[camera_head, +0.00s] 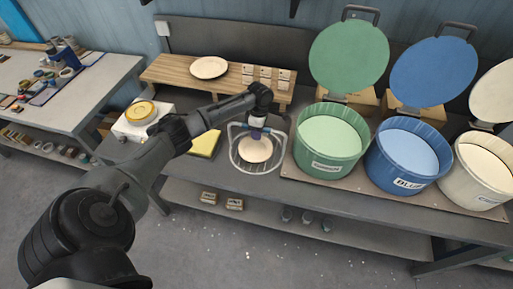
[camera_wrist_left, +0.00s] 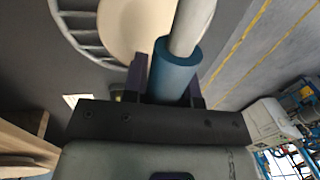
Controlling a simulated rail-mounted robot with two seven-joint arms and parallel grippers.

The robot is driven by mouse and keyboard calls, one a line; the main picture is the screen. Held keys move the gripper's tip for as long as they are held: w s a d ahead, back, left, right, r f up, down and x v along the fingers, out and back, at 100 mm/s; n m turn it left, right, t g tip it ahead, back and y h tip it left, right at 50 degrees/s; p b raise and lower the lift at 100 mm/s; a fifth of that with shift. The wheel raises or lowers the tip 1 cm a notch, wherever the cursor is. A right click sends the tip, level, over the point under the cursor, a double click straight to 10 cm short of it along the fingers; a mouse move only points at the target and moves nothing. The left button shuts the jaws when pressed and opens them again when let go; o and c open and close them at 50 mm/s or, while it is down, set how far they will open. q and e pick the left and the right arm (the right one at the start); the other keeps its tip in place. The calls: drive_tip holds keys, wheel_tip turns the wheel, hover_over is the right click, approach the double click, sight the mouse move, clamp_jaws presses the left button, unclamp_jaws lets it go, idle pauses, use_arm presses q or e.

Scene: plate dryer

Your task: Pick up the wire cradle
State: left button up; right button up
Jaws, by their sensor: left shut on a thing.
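The wire cradle (camera_head: 234,157) is a round pale wire basket with a raised handle, at the middle of the grey bench in the head view. A cream plate (camera_head: 256,150) lies in it. My left gripper (camera_head: 257,132) reaches it from above and is shut on the cradle's handle. In the left wrist view the blue sleeve (camera_wrist_left: 175,70) of the handle lies between the fingers, with the wire ring (camera_wrist_left: 80,30) and plate (camera_wrist_left: 130,25) beyond. I cannot tell whether the cradle's base touches the bench. My right gripper is not in view.
Green (camera_head: 325,160), blue (camera_head: 400,170) and cream (camera_head: 485,178) tubs with raised lids stand right of the cradle, the green one close by. A wooden board (camera_head: 180,72) with a plate (camera_head: 208,67) and small blocks is behind. A yellow pad (camera_head: 205,145) lies left.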

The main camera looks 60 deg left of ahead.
use_arm(q)
drive_tip(key=shift+c, duration=1.1)
